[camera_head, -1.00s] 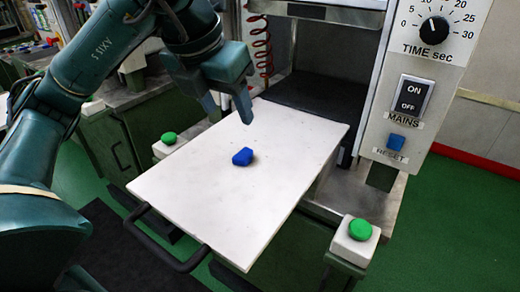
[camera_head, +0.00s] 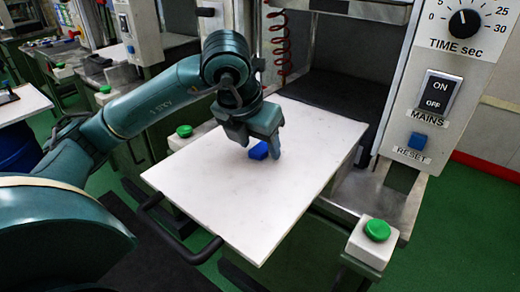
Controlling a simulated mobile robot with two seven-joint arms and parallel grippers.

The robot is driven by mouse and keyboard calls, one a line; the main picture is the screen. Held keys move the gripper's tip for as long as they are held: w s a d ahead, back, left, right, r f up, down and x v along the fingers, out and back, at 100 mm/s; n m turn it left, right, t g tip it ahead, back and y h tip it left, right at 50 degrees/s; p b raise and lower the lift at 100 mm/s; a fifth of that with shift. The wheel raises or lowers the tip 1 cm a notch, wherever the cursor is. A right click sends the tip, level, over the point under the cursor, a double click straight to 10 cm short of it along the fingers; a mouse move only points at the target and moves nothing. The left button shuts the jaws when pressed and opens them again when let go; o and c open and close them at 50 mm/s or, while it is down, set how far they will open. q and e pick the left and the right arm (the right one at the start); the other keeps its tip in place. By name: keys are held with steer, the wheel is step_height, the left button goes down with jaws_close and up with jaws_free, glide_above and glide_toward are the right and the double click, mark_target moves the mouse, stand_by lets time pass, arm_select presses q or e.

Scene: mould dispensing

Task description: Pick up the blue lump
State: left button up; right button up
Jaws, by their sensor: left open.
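The blue lump (camera_head: 258,151) lies on the white board (camera_head: 225,200) near its middle. My left gripper (camera_head: 262,150) comes down over the lump from above. Its jaws are open, with one finger just right of the lump in the picture. The gripper hides part of the lump, and I cannot tell whether a finger touches it. My right gripper is not in view.
The board has a black handle (camera_head: 170,232) at its front left. Green buttons stand on white boxes at right (camera_head: 377,230) and left (camera_head: 184,131). The machine panel (camera_head: 430,100) rises at the right. The front part of the board is clear.

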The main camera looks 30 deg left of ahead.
arm_select(q)
steer(key=shift+f, duration=0.1)
steer(key=c, duration=1)
steer(key=shift+c, duration=0.2)
